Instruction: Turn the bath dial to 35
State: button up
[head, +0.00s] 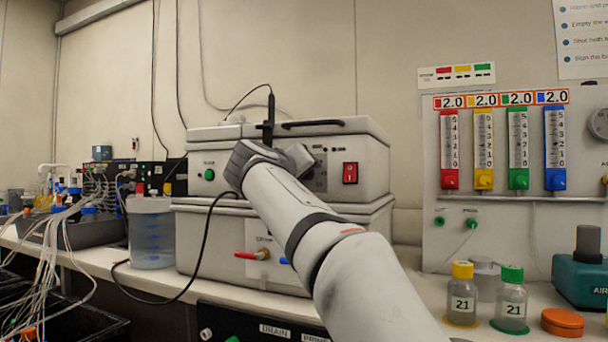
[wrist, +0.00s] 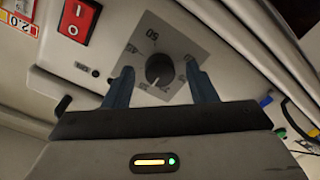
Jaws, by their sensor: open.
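The bath dial is a round black knob (wrist: 159,68) on a grey scale plate (wrist: 150,40) in the wrist view. A white pointer mark shows at its lower edge. I cannot tell how deep the fingertips reach. In the head view my wrist covers the dial on the front of the white bath (head: 375,172).
A red rocker switch (head: 350,172) sits right of the dial; it also shows in the wrist view (wrist: 78,22). A green button (head: 209,175) is at the bath's left. Red (head: 247,255) and blue taps are below. A black cable hangs in front.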

jog(key=v, duration=0.7)
jog(key=shift+s, duration=0.35)
